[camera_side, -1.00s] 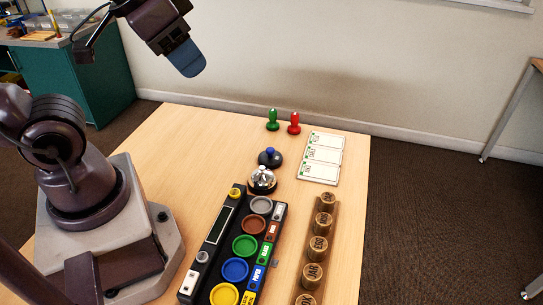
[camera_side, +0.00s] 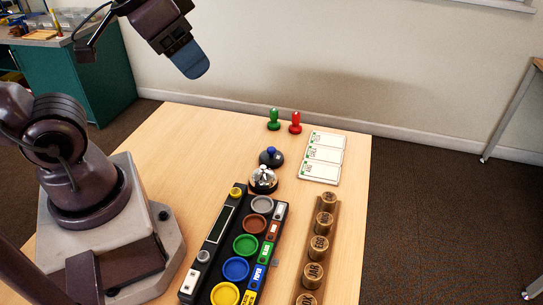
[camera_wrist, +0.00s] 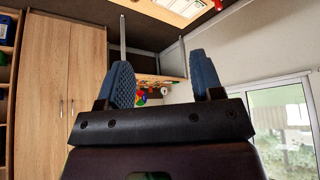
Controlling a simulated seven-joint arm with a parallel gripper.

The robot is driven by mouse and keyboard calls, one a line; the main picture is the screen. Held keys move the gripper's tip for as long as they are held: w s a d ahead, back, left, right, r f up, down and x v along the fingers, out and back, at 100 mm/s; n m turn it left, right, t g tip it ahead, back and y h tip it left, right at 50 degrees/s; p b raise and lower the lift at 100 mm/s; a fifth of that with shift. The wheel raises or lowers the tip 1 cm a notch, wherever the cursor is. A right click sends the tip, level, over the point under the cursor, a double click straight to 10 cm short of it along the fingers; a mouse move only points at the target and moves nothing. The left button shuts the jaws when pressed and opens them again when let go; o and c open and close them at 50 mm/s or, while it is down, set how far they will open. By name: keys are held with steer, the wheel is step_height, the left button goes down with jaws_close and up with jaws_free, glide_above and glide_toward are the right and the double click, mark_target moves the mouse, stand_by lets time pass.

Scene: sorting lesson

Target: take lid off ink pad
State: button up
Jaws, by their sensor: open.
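A round black pot with a blue knob on top (camera_side: 270,157) stands on the table, behind a silver dome-shaped thing (camera_side: 262,181). The black one looks like the lidded ink pad, but I cannot make out a lid seam. My gripper (camera_side: 190,62) is high above the table's back left part, well away from both. In the wrist view my gripper (camera_wrist: 163,82) shows two blue fingers spread apart with nothing between them. The ink pad cannot be made out in the wrist view.
A green stamp (camera_side: 273,121) and a red stamp (camera_side: 295,124) stand at the back beside a white card panel (camera_side: 322,157). A black tray (camera_side: 215,262) with coloured dishes and a wooden rack (camera_side: 331,222) of round blocks lie in front. The table's back left is bare.

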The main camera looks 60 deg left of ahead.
steer(key=m+g+y, duration=0.2)
steer(key=m+g, duration=0.4)
steer(key=m, duration=1.2)
glide_toward(271, 149)
steer(key=f, duration=0.3)
steer(key=a+f, duration=0.1)
steer(key=f, duration=0.6)
steer(key=shift+a, duration=0.4)
steer(key=shift+s, duration=0.1)
steer(key=c, duration=1.1)
